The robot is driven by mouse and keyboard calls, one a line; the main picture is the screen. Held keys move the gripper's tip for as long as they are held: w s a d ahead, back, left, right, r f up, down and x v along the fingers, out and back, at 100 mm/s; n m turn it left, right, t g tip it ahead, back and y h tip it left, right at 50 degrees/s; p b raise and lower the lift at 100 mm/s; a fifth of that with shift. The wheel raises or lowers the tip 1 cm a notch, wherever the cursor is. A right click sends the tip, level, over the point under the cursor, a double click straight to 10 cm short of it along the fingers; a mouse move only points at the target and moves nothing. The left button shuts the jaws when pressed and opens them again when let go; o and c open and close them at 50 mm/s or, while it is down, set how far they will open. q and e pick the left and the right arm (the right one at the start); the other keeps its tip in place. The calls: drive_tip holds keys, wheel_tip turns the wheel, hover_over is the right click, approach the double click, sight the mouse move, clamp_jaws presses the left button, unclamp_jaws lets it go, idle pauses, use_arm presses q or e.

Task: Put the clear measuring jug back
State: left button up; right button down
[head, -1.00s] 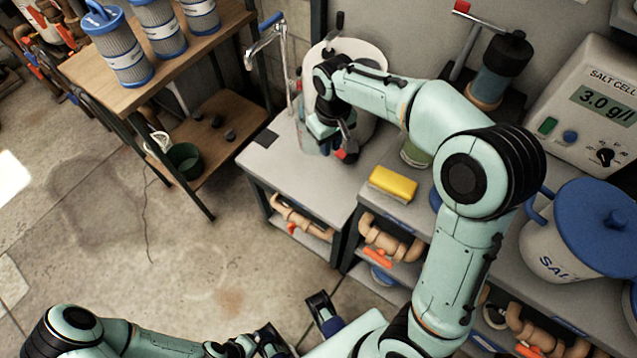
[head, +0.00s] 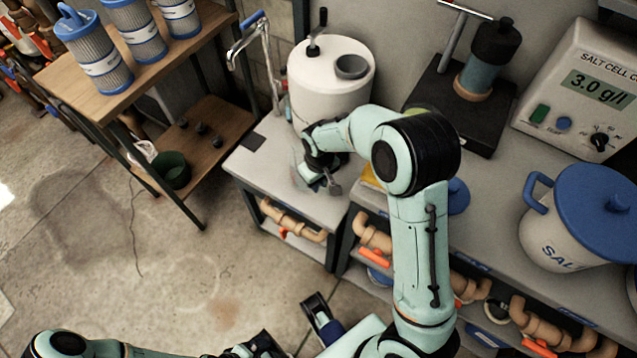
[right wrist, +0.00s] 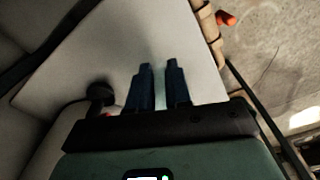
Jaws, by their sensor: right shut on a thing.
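The clear measuring jug (head: 299,165) shows only as a faint transparent shape at the left side of my right gripper, over the small grey bench top. My right gripper (head: 319,184) points down there in the head view, close above the bench. In the right wrist view its two dark fingers (right wrist: 159,72) are nearly together, with a thin pale see-through strip between them. The gripper is shut on the jug. I cannot tell whether the jug's base touches the bench. My left gripper (head: 290,335) is at the bottom edge, partly cut off and unclear.
A white tank (head: 330,85) stands behind the right gripper, with a tap (head: 262,60) to its left. A yellow sponge (head: 370,176) is partly hidden by my right arm. A pump stand (head: 480,90), salt meter (head: 585,95) and blue-lidded salt tub (head: 560,225) are at right.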

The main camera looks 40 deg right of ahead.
drive_tip(key=shift+f, duration=0.35)
drive_tip(key=shift+f, duration=0.2)
drive_tip(key=c, duration=1.1)
unclamp_jaws()
drive_tip(key=shift+o, duration=0.2)
drive_tip(key=shift+r, duration=0.15)
drive_tip(key=shift+r, duration=0.3)
wheel_tip(320, 180, up, 12)
drive_tip(key=p, duration=0.2)
drive_tip(key=shift+s+f, duration=0.2)
drive_tip(key=shift+s, duration=0.05)
drive_tip(key=shift+a, duration=0.1)
